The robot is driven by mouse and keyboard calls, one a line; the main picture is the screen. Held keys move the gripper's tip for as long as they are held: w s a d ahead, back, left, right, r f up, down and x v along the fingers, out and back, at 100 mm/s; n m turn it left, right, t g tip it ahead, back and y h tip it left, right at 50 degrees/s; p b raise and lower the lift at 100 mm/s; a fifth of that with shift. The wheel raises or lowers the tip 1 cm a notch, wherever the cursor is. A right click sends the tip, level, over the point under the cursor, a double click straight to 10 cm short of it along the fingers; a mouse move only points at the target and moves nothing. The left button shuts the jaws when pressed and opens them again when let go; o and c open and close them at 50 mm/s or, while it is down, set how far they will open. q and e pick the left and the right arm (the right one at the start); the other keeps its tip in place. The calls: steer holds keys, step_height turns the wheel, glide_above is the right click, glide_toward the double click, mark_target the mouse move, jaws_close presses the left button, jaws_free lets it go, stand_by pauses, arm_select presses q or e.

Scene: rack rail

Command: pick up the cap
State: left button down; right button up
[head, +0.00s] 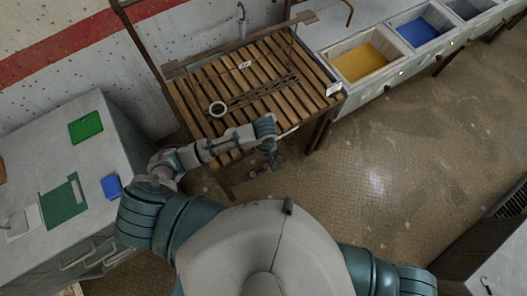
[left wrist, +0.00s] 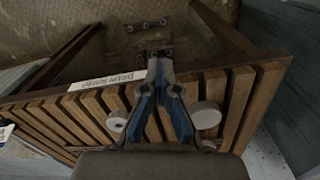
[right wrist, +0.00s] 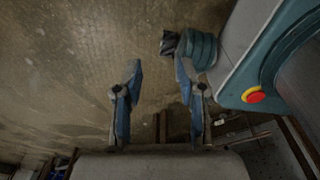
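I cannot pick out a cap for certain in any view. The slats (left wrist: 92,103) show below the fingers there. My right gripper (right wrist: 158,75) is open and empty above the floor in the right wrist view; the head view does not show it.
Yellow (head: 364,62), blue (head: 416,32) and grey bins are set in a counter right of the rack. A grey cabinet (head: 84,168) on the left carries green and blue flat things. A label (left wrist: 107,80) is on the rack edge.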

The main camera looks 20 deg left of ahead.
arm_select(q)
steer(key=c, duration=0.9)
jaws_free()
steer(key=shift+a, duration=0.1)
steer(key=o, duration=0.5)
steer(key=shift+d, duration=0.2)
